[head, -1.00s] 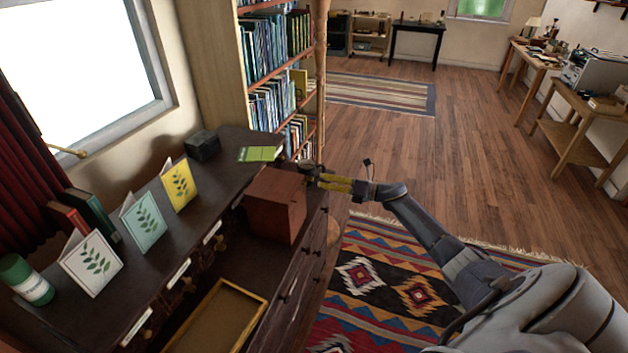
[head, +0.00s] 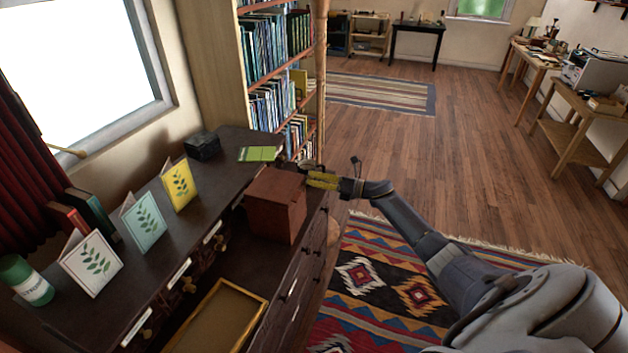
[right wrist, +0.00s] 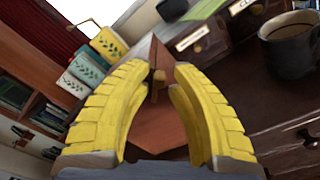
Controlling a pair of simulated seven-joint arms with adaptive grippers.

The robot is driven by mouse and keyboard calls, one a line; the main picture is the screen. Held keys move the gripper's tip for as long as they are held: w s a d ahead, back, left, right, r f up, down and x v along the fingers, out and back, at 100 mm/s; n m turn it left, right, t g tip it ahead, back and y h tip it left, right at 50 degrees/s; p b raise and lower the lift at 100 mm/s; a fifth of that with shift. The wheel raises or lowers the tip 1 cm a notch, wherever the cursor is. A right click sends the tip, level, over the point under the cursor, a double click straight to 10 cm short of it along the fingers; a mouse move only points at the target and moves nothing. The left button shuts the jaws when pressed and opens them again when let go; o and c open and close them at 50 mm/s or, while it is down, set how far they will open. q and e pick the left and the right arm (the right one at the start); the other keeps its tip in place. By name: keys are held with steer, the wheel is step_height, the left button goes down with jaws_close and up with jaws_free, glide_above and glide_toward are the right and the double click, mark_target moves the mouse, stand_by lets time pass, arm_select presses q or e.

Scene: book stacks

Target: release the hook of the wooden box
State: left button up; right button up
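The reddish-brown wooden box (head: 272,205) stands on the lower ledge of the dark cabinet. It also shows in the right wrist view (right wrist: 160,132), behind and between my fingers. A small brass-coloured hook (right wrist: 156,80) shows on it in the right wrist view, between the fingertips. My right gripper (head: 318,181), with yellow fingers, is at the box's right upper side. In the right wrist view my right gripper (right wrist: 163,72) is open, one finger on each side of the hook. I cannot tell whether a finger touches it. My left gripper is not in view.
A cup of dark liquid (right wrist: 288,42) stands close to the right finger. Upright leaf-print cards (head: 143,221) line the cabinet top, with a black box (head: 202,145) and a green book (head: 260,154) behind. A yellow-rimmed tray (head: 222,318) lies in front of the wooden box.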

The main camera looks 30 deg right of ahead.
jaws_close()
steer(key=shift+w+d+f+m, duration=0.15)
steer(key=shift+f+m, duration=0.1)
steer(key=shift+m, duration=0.65)
steer(key=shift+w+d+f+m, duration=0.1)
steer(key=shift+f+m, duration=0.2)
steer(key=shift+m, duration=0.6)
steer(key=shift+w+d+f+m, duration=0.15)
steer(key=shift+f+m, duration=0.1)
steer(key=shift+m, duration=0.65)
steer(key=shift+s, duration=0.1)
steer(key=shift+o, duration=2)
jaws_free()
steer(key=shift+f, duration=0.1)
